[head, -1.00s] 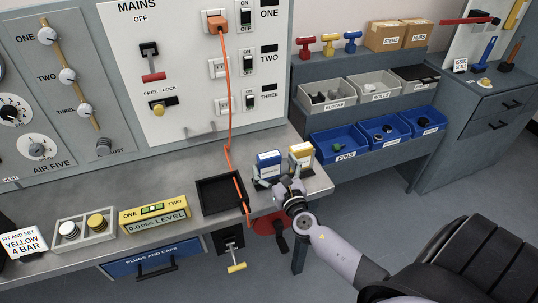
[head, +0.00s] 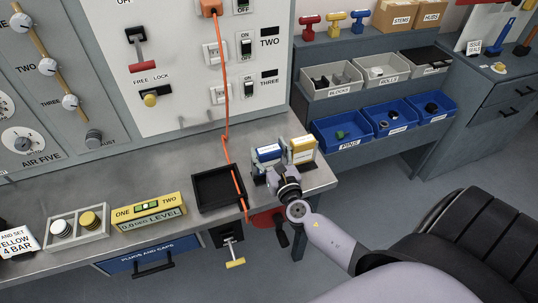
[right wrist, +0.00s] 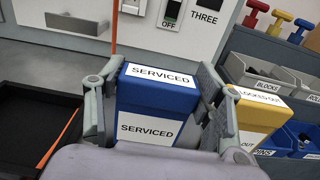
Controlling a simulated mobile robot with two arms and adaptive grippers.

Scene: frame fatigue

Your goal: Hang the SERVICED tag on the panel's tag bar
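The blue SERVICED tag (head: 267,154) stands upright on the bench near its right end. It fills the middle of the right wrist view (right wrist: 155,105), with white labels on its top and front. My right gripper (head: 284,172) is at the tag, with one finger on each side of it (right wrist: 160,100). The fingers look open, with narrow gaps beside the tag. The white mains panel (head: 175,90) stands behind the bench. A thin grey bar (right wrist: 77,22) shows low on it; I cannot tell for sure that this is the tag bar. My left gripper is out of view.
A yellow tag (head: 302,149) stands close to the right of the blue one. A black tray (head: 197,204) lies to the left, with an orange cord (head: 227,120) hanging from the panel across it. Blue bins (head: 341,128) stand at right.

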